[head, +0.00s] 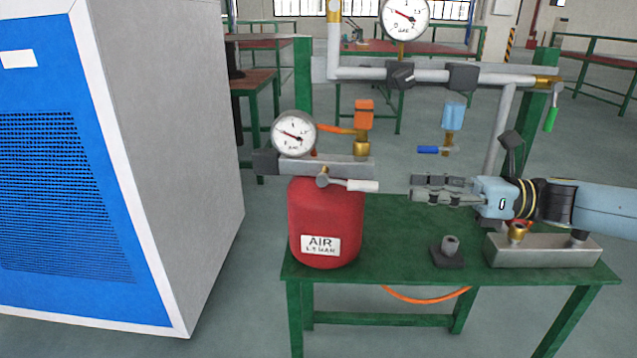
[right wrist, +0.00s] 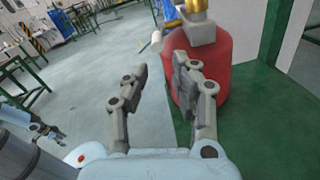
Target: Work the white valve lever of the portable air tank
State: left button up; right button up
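The red portable air tank (head: 326,225) stands upright on the green table, labelled AIR. Its white valve lever (head: 362,185) points right from the front of the grey manifold on top. In the right wrist view the red tank (right wrist: 212,78) is just beyond the fingers, and the white lever (right wrist: 151,41) shows as a small pale piece. My right gripper (head: 413,188) reaches in from the right, level with the lever and a short gap away. In the right wrist view its fingers (right wrist: 162,65) are apart with nothing between them. My left gripper (right wrist: 45,131) appears small in that view; its opening is unclear.
A pressure gauge (head: 294,133) and an orange-handled valve (head: 364,114) top the tank. A blue-handled valve (head: 434,150) hangs behind my right gripper. A grey block with fittings (head: 543,250) and a small dark fitting (head: 448,251) stand on the green table (head: 400,270). A large blue-grey cabinet (head: 185,150) stands left.

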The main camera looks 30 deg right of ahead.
aim_at(352, 186)
pick_arm(q)
jog(key=shift+s+d+f+b, duration=0.35)
jog(key=shift+s+d+b, duration=0.1)
jog(key=shift+s+d, duration=0.1)
jog(key=shift+s+d+f+b, duration=0.3)
jog(key=shift+s+d+b, duration=0.1)
jog(key=shift+s, duration=0.1)
pick_arm(e)
jog(key=x, duration=1)
jog(key=shift+w+a, duration=0.1)
jog(key=shift+a, duration=0.3)
jog(key=shift+c, duration=0.3)
grip_shut()
